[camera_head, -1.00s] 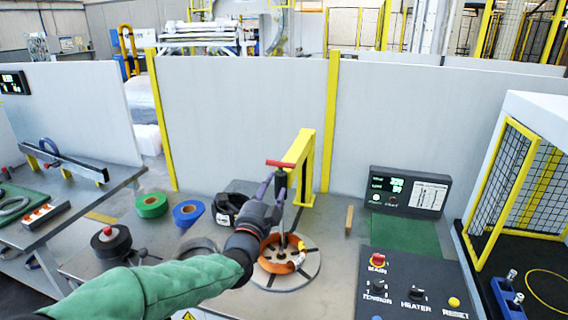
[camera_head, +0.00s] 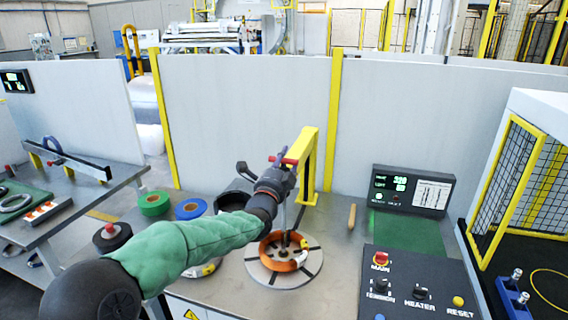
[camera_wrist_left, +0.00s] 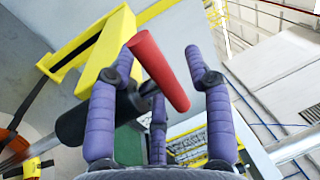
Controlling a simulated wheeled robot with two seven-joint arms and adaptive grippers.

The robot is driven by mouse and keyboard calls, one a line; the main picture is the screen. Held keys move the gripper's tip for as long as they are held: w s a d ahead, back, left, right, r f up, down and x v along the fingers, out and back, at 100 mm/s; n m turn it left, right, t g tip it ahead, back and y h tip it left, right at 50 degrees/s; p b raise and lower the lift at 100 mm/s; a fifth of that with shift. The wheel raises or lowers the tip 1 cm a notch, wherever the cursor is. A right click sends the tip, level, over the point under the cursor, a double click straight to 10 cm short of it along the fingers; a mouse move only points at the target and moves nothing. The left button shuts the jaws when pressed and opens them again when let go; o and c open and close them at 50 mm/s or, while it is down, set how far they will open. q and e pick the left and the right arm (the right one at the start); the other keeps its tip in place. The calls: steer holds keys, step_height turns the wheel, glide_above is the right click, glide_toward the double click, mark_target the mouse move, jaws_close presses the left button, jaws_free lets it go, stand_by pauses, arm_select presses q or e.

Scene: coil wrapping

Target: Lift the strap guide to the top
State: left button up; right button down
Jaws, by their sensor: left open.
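The strap guide's red crossbar handle (camera_wrist_left: 158,70) shows large in the left wrist view, on a black sleeve (camera_wrist_left: 85,117). In the head view the red handle (camera_head: 291,161) is at the top of the upright rod, beside the yellow post (camera_head: 308,160). My left gripper (camera_head: 284,168) is up at the handle and hides the sleeve. In the left wrist view its purple fingers (camera_wrist_left: 155,90) are open, spread on either side of the handle, with no clear grip on it. The orange coil (camera_head: 274,262) lies on the round turntable (camera_head: 262,279) below. My right gripper is out of view.
The control panel (camera_head: 400,290) and a display box (camera_head: 411,190) are at the right. A small wooden piece (camera_head: 351,216) stands near the post. A grey partition closes the back.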

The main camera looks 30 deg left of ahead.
arm_select(q)
jaws_close()
step_height(320, 180, up, 23)
steer(key=p, duration=1.5)
steer(key=shift+f, duration=0.15)
steer(key=shift+s+a, duration=0.1)
steer(key=shift+s, duration=0.05)
steer(key=shift+c, duration=0.5)
jaws_free()
steer(key=shift+r, duration=0.2)
steer(key=shift+o, duration=0.5)
steer(key=shift+f, duration=0.1)
steer(key=shift+f, duration=0.15)
